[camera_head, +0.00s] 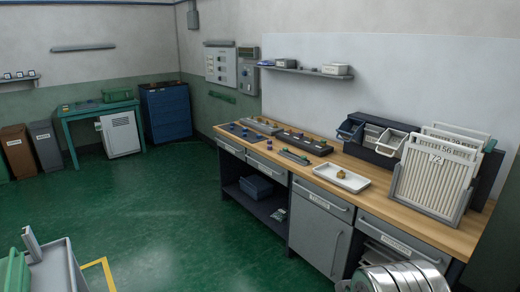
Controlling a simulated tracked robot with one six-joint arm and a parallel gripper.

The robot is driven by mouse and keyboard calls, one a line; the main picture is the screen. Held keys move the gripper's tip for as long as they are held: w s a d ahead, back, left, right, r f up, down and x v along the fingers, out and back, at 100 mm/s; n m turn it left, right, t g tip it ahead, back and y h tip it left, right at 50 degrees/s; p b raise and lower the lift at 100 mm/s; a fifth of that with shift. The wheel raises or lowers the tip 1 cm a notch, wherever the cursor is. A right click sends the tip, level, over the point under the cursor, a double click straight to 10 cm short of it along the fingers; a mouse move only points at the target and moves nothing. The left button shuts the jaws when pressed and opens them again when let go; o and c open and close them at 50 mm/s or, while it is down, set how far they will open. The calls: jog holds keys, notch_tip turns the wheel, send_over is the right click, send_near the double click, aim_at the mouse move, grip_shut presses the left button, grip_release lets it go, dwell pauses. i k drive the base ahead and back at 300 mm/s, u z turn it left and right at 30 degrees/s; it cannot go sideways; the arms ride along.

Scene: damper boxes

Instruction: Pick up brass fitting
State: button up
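A small brass-coloured fitting (341,174) sits in a shallow white tray (359,188) on the wooden top of the long workbench (400,207). The tray is near the bench's front edge, left of the numbered racks. The fitting is small in the picture, so its exact shape is hard to tell. No fingertips of my gripper show in the head view, so I cannot see whether it is open or shut.
Numbered slotted racks (434,177) stand right of the tray, with open bins (389,143) behind it. Dark strips with small coloured parts (303,143) lie to the left. A ribbed metal form (395,279) is at the bottom right. Green floor (190,215) before the bench is clear.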

aim_at(340, 174)
jog(key=u, duration=0.5)
jog(key=i, duration=2.95)
jog(key=z, duration=1.2)
jog(key=i, duration=0.95)
jog(key=z, duration=0.6)
